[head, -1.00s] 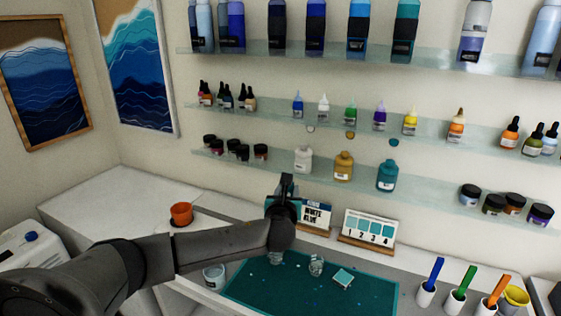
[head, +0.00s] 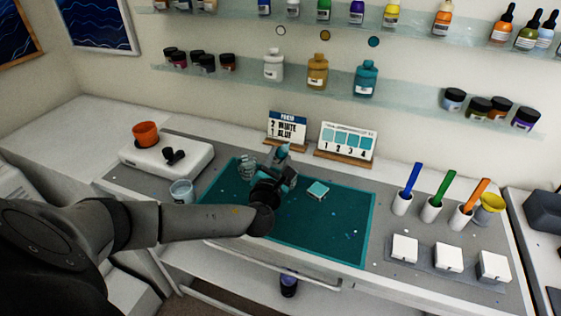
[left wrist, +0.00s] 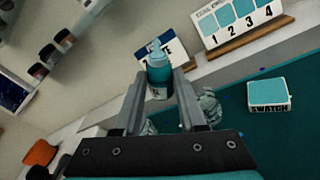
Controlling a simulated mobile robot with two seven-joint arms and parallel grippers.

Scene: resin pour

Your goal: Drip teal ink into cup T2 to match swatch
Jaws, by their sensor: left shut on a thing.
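My left gripper (head: 276,175) is over the teal mat, shut on a teal ink bottle (left wrist: 158,74) that stands up between its fingers in the left wrist view. The bottle's pale tip (head: 283,151) shows above the gripper in the head view. A clear cup (head: 246,167) stands on the mat just left of the gripper. In the left wrist view clear cups show beside both fingers, one at the right (left wrist: 208,106); their labels and contents cannot be read. The teal swatch (head: 318,190) lies on the mat to the right. My right gripper is not in view.
A numbered card (head: 346,141) and a white-blue card (head: 287,128) stand behind the mat (head: 335,230). A white scale-like box (head: 190,158) and a pail (head: 181,192) are at left. Stick holders and white blocks stand at right. The mat's right front is clear.

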